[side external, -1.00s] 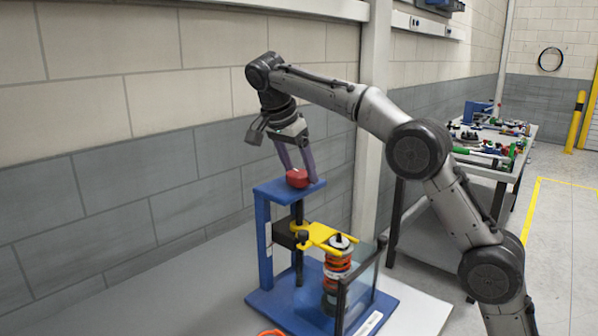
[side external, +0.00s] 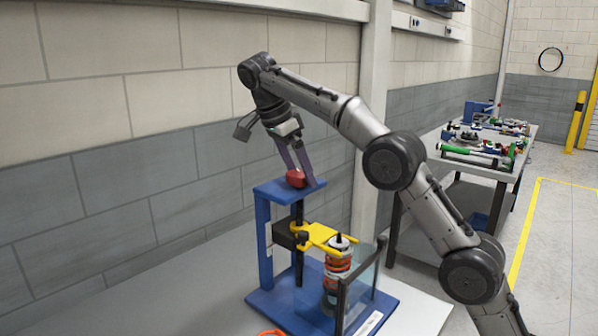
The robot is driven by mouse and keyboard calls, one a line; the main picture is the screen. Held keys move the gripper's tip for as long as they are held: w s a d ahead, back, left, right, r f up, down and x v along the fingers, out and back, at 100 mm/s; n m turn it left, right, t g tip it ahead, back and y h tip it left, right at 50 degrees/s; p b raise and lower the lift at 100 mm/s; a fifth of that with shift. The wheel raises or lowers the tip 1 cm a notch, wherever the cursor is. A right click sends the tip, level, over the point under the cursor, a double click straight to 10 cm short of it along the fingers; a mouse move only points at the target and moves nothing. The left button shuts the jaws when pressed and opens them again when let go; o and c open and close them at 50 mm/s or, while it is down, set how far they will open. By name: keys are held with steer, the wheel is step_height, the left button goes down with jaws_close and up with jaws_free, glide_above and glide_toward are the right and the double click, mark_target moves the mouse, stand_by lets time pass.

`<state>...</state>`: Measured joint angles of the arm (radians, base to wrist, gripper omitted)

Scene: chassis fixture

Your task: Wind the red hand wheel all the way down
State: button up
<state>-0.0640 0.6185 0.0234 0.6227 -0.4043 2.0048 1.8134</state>
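The red hand wheel (side external: 296,179) sits on top of the blue press frame (side external: 265,235). My gripper (side external: 297,172) reaches down from above with its two long fingers at the wheel, one on each side of it, and looks closed on it. A dark vertical screw (side external: 299,215) runs down below the wheel. The yellow fork (side external: 318,235) on the screw reaches over the top of an orange-red coil spring (side external: 337,262) that stands upright on the blue base. The exact finger contact is small in this view.
A clear guard panel with dark posts (side external: 342,303) stands at the right front of the fixture. A grey wall is close behind. A bench (side external: 455,163) with assorted tools stands at the back right. The grey table left of the fixture is clear.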

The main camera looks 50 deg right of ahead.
steer(key=shift+d, duration=0.1)
steer(key=shift+s+r+n+t, duration=0.1)
steer(key=shift+n+t, duration=0.2)
steer(key=shift+n, duration=0.6)
steer(key=n+t, duration=0.1)
steer(key=n, duration=0.3)
steer(key=shift+t, duration=0.4)
steer(key=n+t, duration=0.1)
steer(key=n, duration=0.2)
steer(key=shift+n, duration=0.3)
steer(key=n, duration=0.2)
steer(key=n+t+y, duration=0.1)
steer(key=n, duration=0.1)
steer(key=shift+t, duration=0.3)
